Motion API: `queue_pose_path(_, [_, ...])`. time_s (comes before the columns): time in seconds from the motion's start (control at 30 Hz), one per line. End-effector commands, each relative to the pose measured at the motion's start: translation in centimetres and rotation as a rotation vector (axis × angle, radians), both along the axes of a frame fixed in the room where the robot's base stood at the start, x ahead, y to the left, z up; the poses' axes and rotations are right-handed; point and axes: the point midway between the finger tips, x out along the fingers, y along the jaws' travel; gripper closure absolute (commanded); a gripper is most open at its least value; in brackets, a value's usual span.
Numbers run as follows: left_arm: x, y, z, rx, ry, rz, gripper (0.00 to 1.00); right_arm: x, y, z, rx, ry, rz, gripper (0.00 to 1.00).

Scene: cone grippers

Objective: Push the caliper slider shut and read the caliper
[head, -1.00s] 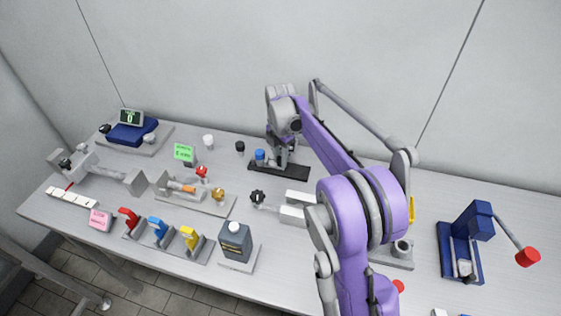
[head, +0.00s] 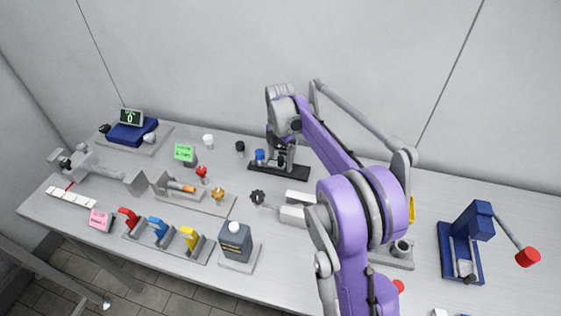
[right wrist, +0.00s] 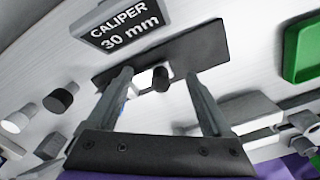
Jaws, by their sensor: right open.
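The caliper's dark base plate (head: 300,172) lies near the back of the table in the head view, partly hidden by my right gripper (head: 281,158). In the right wrist view the base plate (right wrist: 205,48) shows a pale block with a black round knob (right wrist: 161,78). I cannot tell for sure which part is the slider. A dark sign (right wrist: 122,27) reads "CALIPER 30 mm". My right gripper (right wrist: 157,80) is open and empty, its two fingers apart on either side of the block and knob. Contact cannot be told. My left gripper is not in view.
A blue-capped part (head: 260,155) stands at the plate's left end. White (head: 208,140) and black (head: 240,147) knobs stand left of it. A blue press (head: 470,235) stands at right.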

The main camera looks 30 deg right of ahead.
Motion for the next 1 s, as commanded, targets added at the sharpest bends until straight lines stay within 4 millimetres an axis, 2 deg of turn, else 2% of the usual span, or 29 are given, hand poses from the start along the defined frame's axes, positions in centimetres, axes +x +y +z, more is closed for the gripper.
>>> queue_pose_path(0.6, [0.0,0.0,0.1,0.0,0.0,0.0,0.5,0.0,0.0,0.1,0.001,0.001,0.0,0.15])
queue_pose_path(1.0, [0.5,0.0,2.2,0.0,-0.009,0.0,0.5,0.0,0.0,3.1,0.0,0.0,0.0,0.15])
